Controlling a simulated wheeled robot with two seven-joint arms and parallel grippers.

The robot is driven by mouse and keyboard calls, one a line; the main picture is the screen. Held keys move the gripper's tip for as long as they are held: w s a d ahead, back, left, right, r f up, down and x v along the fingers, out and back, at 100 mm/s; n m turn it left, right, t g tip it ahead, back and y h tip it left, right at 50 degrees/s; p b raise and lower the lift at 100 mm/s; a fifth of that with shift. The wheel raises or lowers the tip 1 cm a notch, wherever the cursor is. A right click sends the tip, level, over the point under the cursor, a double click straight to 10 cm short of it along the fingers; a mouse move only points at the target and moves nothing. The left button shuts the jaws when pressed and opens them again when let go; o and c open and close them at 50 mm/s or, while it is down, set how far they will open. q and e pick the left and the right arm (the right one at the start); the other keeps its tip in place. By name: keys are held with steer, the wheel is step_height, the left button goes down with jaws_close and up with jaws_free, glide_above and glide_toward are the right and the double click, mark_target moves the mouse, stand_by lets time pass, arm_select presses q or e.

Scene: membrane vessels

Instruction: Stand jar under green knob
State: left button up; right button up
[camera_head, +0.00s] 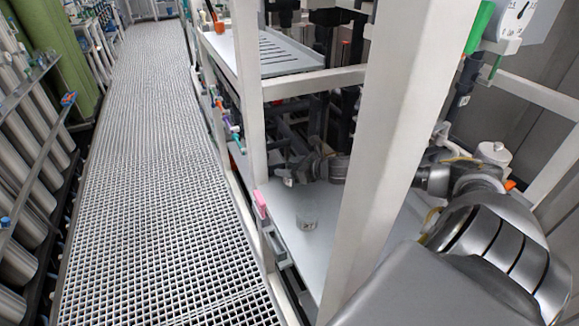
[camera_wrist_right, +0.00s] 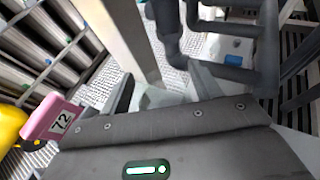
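A small clear jar (camera_head: 307,216) with a printed label stands upright on the white shelf, behind the grey post. My right gripper (camera_head: 292,180) reaches in behind the post, just above and beyond the jar in this view. In the right wrist view its two fingers (camera_wrist_right: 163,92) are apart, with a pale translucent shape between them; I cannot tell if that is the jar. A small greenish knob (camera_head: 239,147) sits low in a row of coloured knobs on the rack's side. My left gripper is out of view.
A pink tag (camera_head: 261,204) marked 72 in the wrist view (camera_wrist_right: 52,118) is at the shelf's edge. A grey post (camera_head: 385,130) stands in front of my right arm. Dark pipes (camera_wrist_right: 228,50) are close to the gripper. The grated walkway (camera_head: 150,180) is clear.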

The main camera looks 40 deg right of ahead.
steer(key=shift+r, duration=0.15)
steer(key=shift+s+d, duration=0.15)
steer(key=shift+s, duration=0.25)
steer(key=v, duration=1.1)
steer(key=shift+r+p, duration=0.2)
steer(key=shift+p, duration=0.15)
